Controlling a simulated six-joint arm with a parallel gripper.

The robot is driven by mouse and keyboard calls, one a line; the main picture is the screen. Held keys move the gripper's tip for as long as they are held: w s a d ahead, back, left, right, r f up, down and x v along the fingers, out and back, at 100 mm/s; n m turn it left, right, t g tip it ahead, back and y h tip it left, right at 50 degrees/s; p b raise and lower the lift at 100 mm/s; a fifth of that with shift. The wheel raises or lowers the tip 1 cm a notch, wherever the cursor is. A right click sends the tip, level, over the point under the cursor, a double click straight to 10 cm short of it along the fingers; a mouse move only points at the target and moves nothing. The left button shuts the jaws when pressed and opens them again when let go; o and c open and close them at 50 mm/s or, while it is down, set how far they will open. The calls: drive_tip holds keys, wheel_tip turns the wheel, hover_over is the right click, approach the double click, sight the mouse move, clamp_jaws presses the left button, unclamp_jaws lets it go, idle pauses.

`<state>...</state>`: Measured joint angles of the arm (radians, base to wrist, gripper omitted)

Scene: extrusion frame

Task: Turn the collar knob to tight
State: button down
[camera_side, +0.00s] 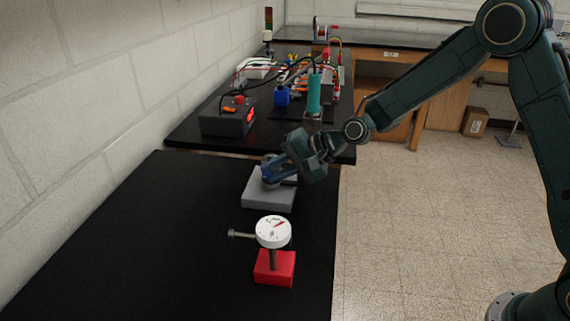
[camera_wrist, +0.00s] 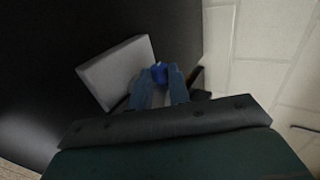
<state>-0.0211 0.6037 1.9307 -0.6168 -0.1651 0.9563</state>
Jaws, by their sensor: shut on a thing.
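The block also shows in the side view (camera_side: 266,203), near the table's right edge. My gripper (camera_side: 270,174) reaches down from the right over the block. In the wrist view its two blue fingers (camera_wrist: 160,80) stand on either side of the knob and are shut on it. The fingers hide much of the knob and the collar below it. No tight mark is legible.
A white dial gauge (camera_side: 274,231) on a red base (camera_side: 274,270) stands in front of the block, with a rod pointing left. A dark box with a red display (camera_side: 229,116) and wired parts stand on the table behind. The table's left part is clear.

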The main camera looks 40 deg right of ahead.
drive_tip(key=shift+s+d+f+t+y, duration=0.1)
drive_tip(key=shift+f+t+y, duration=0.1)
drive_tip(key=shift+t+y, duration=0.6)
drive_tip(key=c, duration=1.3)
unclamp_jaws()
drive_tip(key=v, duration=1.3)
drive_tip(key=shift+s+d, duration=0.25)
drive_tip(key=shift+s, duration=0.05)
drive_tip(key=shift+r, duration=0.15)
